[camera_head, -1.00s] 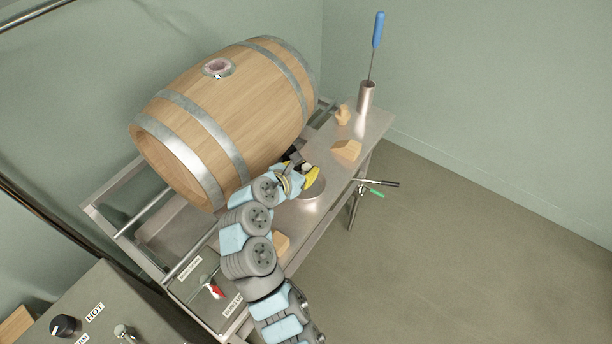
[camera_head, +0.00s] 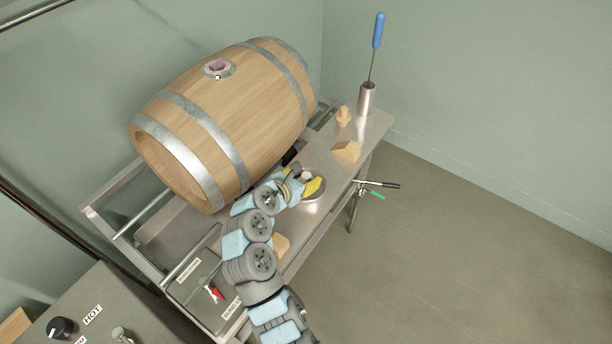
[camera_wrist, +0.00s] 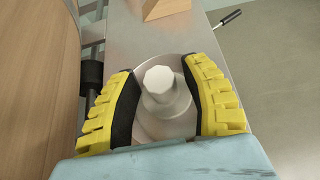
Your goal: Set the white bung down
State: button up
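The white bung (camera_wrist: 159,88) stands upright over the round steel dish (camera_wrist: 168,135), its faceted knob facing up in the wrist view. In the head view it is a small pale spot (camera_head: 307,175) at my gripper (camera_head: 303,177). My gripper (camera_wrist: 160,75) has its yellow-backed black fingers spread on either side of the bung. A gap shows beside the knob, clearest on the right. The bung's lower contact with the dish is hard to make out, and the fingers hide parts of the dish rim.
A wooden barrel (camera_head: 225,120) lies along the left of the steel bench (camera_head: 318,145). Wooden blocks (camera_head: 346,151) and a steel tube (camera_head: 366,98) holding a blue-handled tool (camera_head: 378,30) stand at the bench's far end. A clamp-like handle (camera_head: 378,184) juts from the right edge.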

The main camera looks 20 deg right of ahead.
jog(key=p+v, duration=0.2)
jog(key=v, duration=1)
jog(key=shift+p, duration=0.4)
jog(key=shift+r, duration=0.1)
